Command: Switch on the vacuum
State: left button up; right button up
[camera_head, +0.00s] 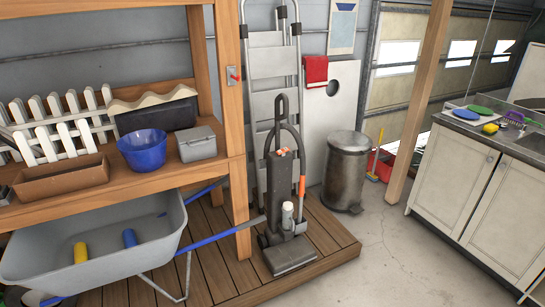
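The vacuum (279,185) is a dark grey upright cleaner with a tall black loop handle and a flat floor head (289,256). It stands upright on the wooden deck, just right of the wooden shelf post. An orange part and a pale canister show on its front right side. I cannot make out its switch or whether it is on. Neither of my grippers is in view.
A wheelbarrow (50,262) stands at the lower left, one blue handle reaching toward the vacuum. A stepladder (265,85) and metal bin (346,165) stand behind. The wooden deck (335,235) ends in a step; concrete floor (400,255) is clear at right.

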aim_at(281, 151)
jog(key=i, duration=0.3)
jog(key=i+l+u, duration=0.4)
jog(key=i+l, duration=0.35)
jog(key=i, duration=0.15)
jog(key=i+l+u, duration=0.4)
jog(key=i+l, duration=0.35)
jog(key=l, duration=0.25)
